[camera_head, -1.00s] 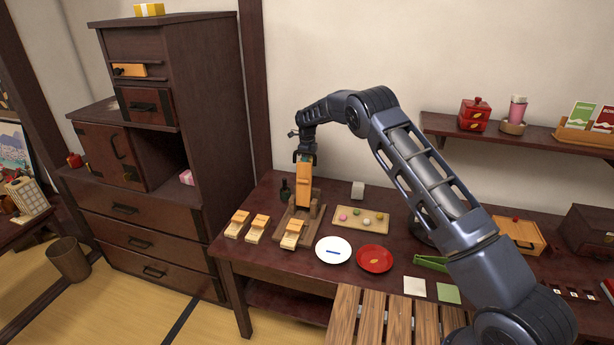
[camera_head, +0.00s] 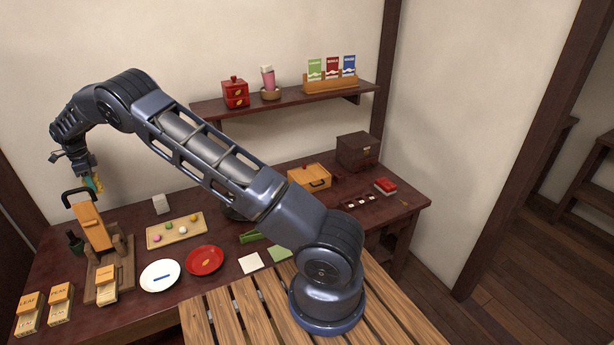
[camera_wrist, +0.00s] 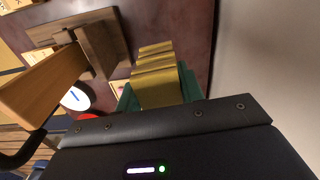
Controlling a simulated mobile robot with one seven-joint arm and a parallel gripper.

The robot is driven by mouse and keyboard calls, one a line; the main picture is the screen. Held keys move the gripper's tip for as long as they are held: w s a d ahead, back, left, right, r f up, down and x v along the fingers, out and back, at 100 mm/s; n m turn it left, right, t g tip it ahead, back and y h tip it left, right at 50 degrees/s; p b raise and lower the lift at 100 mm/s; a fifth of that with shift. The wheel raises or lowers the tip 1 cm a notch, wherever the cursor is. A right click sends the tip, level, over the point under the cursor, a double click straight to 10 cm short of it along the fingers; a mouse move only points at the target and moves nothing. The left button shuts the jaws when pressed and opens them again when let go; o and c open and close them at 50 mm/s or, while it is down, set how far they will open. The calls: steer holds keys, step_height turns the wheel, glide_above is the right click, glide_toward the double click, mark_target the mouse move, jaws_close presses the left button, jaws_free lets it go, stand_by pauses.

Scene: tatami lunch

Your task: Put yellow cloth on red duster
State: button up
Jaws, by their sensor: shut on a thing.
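My gripper (camera_head: 93,184) is at the far left of the head view, above and behind an upright orange wooden piece. It is shut on the yellow cloth (camera_wrist: 155,78), which shows as a folded, ridged yellow block between green finger parts in the wrist view. In the head view only a small yellow bit of the cloth (camera_head: 99,182) shows. A small red folded-looking thing (camera_head: 384,185), perhaps the red duster, lies at the right end of the dark table, far from my gripper. Its details are too small to tell.
The orange piece (camera_head: 92,227) with a black handle stands in a wooden stand (camera_head: 124,275), close to my gripper. A white plate (camera_head: 148,276), red plate (camera_head: 204,261) and sweets tray (camera_head: 160,241) stand mid-table. An orange box (camera_head: 309,176) and dark chest (camera_head: 357,150) stand at the back right.

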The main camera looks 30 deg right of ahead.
steer(key=s+d+f+n, duration=0.1)
steer(key=d+f+n, duration=0.2)
steer(key=d, duration=0.7)
steer(key=d+f+n, duration=0.2)
steer(key=d+n, duration=0.1)
steer(key=d, duration=0.7)
steer(key=s+d+f+n, duration=0.25)
steer(key=s+d, duration=0.25)
steer(key=d, duration=0.4)
steer(key=s+d+f+n, duration=0.25)
steer(key=s+d, duration=0.25)
steer(key=d, duration=0.5)
steer(key=w+d+r+m, duration=0.1)
steer(key=d+r, duration=0.2)
steer(key=d, duration=0.8)
steer(key=w+d+r, duration=0.1)
steer(key=d+r, duration=0.1)
steer(key=d, duration=0.9)
steer(key=w+d+r+m, duration=0.1)
steer(key=d+r, duration=0.2)
steer(key=d, duration=0.8)
step_height(320, 180, up, 7)
steer(key=m, duration=2.8)
glide_above(386, 183)
step_height(386, 183, down, 19)
steer(key=shift+d+f, duration=0.1)
steer(key=shift+f, duration=0.05)
steer(key=shift+f, duration=0.1)
